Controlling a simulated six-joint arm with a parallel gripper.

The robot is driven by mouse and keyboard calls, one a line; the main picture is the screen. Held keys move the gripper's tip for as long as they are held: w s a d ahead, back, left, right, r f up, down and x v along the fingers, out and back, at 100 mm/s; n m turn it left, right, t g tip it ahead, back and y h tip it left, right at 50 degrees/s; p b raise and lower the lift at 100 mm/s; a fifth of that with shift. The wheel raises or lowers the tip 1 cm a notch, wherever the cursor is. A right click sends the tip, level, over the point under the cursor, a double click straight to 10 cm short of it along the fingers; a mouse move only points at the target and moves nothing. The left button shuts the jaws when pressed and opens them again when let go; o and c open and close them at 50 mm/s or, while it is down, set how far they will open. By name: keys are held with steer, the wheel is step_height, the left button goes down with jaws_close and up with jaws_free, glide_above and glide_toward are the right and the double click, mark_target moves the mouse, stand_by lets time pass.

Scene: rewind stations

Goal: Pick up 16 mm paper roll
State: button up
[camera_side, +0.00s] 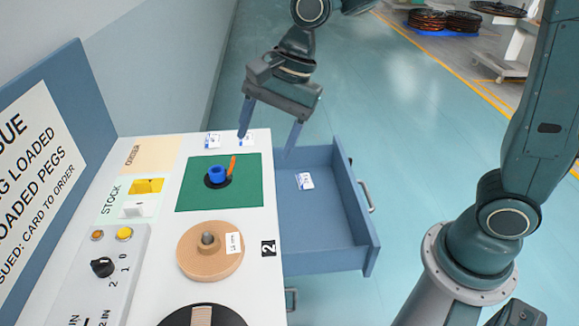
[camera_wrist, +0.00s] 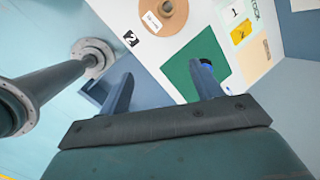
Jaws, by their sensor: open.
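A tan, disc-shaped roll (camera_side: 196,261) lies flat on the white worktop with a grey peg through its centre. Its white tag has a size in mm that is too small to read surely. The roll also shows at the top of the wrist view (camera_wrist: 180,17). My gripper (camera_side: 267,140) is open and empty. It hangs above the far right end of the worktop, by the open drawer, well away from the roll. In the wrist view its two fingers (camera_wrist: 165,88) are spread apart with nothing between them.
A green mat (camera_side: 245,196) carries a blue cylinder (camera_side: 216,175) and an orange piece. A blue drawer (camera_side: 330,225) stands open, with a small white card (camera_side: 304,181) inside. A control box (camera_side: 110,270) stands left of the roll. A dark reel (camera_side: 180,316) is at the front.

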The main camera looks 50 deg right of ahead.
steer(key=w+a+f+m+g+y, duration=0.1)
steer(key=w+a+f+m, duration=0.3)
steer(key=a+f+m, duration=0.1)
steer(key=shift+a+f+g, duration=0.4)
steer(key=shift+a+f, duration=0.15)
steer(key=shift+a, duration=0.35)
steer(key=shift+w+f, duration=0.1)
glide_above(210, 234)
steer(key=d, duration=0.3)
steer(key=f, duration=0.7)
steer(key=shift+s+a+f, duration=0.15)
steer(key=shift+s+a, duration=0.05)
steer(key=shift+a, duration=0.05)
steer(key=shift+a+f, duration=0.1)
steer(key=shift+f, duration=0.15)
steer(key=shift+w+x, duration=0.15)
steer(key=shift+x, duration=1.15)
steer(key=shift+w+x, duration=0.1)
steer(key=shift+x, duration=1.15)
steer(key=shift+c, duration=0.5)
steer(key=c, duration=1.1)
